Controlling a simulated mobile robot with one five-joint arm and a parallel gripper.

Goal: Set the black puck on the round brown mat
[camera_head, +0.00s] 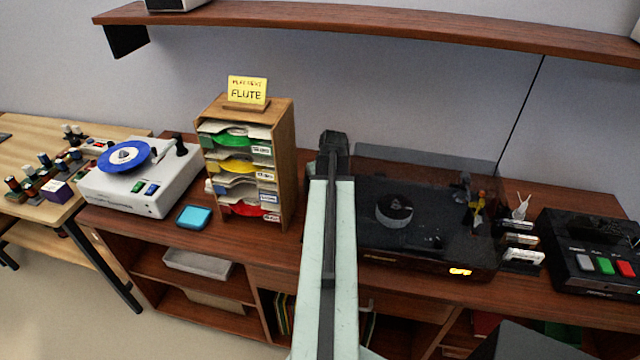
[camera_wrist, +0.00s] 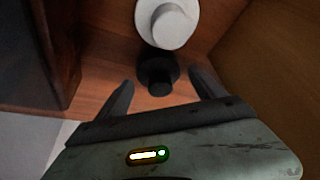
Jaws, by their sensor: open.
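In the wrist view a black round stepped piece (camera_wrist: 157,68), which looks like the black puck, stands on a reddish-brown wooden surface. My gripper (camera_wrist: 161,76) is open, with one finger on each side of the piece in the picture; I cannot tell whether either touches it. In the head view my arm reaches to the back between the wooden rack and the dark turntable, and the fingers and the puck are hidden there. I cannot make out a round brown mat in either view.
A white stepped round piece (camera_wrist: 168,18) is right beside the black one. The wooden rack (camera_head: 285,165) stands left of my arm, the dark turntable (camera_head: 420,262) under a clear cover right of it. A white record player (camera_head: 150,190) is further left, a shelf (camera_head: 380,22) above.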

